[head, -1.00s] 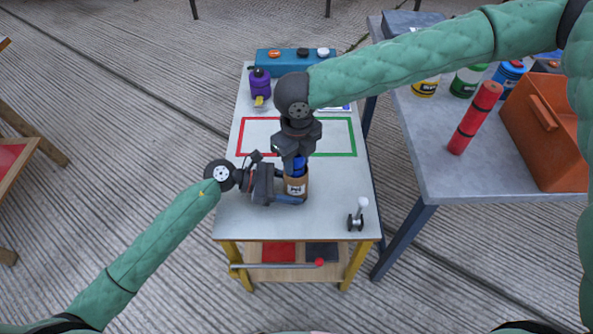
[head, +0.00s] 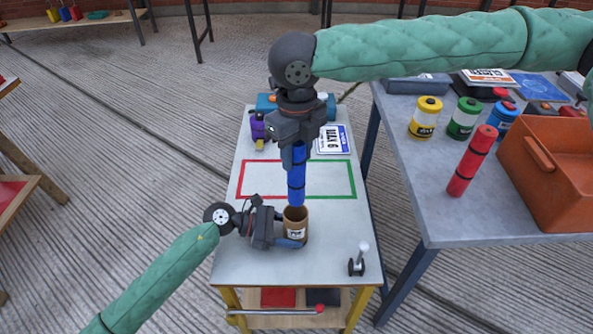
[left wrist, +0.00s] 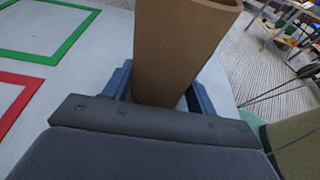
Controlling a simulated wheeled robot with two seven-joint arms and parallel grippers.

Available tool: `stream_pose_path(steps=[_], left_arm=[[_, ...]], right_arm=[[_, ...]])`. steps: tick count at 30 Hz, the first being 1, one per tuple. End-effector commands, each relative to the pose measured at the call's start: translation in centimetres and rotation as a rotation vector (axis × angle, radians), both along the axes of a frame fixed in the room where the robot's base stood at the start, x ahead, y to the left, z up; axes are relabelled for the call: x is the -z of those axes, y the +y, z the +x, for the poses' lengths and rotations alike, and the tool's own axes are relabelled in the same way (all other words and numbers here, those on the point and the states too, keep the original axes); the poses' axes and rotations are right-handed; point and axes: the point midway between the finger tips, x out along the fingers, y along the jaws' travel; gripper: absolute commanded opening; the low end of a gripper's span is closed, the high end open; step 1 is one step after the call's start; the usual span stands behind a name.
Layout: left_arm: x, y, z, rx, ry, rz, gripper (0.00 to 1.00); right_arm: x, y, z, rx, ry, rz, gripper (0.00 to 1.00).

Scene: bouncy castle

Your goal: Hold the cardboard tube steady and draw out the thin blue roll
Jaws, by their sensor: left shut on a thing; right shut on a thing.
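The left wrist view shows no roll.
The narrow table (head: 240,265) has a red and green outline (head: 338,160), a purple bottle (head: 257,127) and a small lever (head: 357,260). The grey table (head: 420,185) at right holds a red roll (head: 472,160), several jars and an orange bin (head: 545,180).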

Motion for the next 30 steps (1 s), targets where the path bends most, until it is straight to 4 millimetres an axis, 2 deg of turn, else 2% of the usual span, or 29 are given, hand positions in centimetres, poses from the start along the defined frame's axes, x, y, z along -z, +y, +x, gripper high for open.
stream_pose_path(steps=[6, 15, 16, 19, 30], left_arm=[[0.0, 0.0, 0.0, 0.0, 0.001, 0.0, 0.44], [0.0, 0.0, 0.0, 0.0, 0.0, 0.0, 0.44], [0.0, 0.0, 0.0, 0.0, 0.0, 0.0, 0.61], [0.0, 0.0, 0.0, 0.0, 0.0, 0.0, 0.81], [-0.1, 0.3, 0.0, 0.0, 0.0, 0.001, 0.82]], right_arm=[[-1.6, 0.0, 0.0, 0.0, 0.0, 0.0, 0.0], [-1.8, 0.0, 0.0, 0.0, 0.0, 0.0, 0.0], [-1.8, 0.0, 0.0, 0.0, 0.0, 0.0, 0.0], [-1.8, 0.0, 0.0, 0.0, 0.0, 0.0, 0.0], [-1.8, 0.0, 0.0, 0.0, 0.0, 0.0, 0.0]])
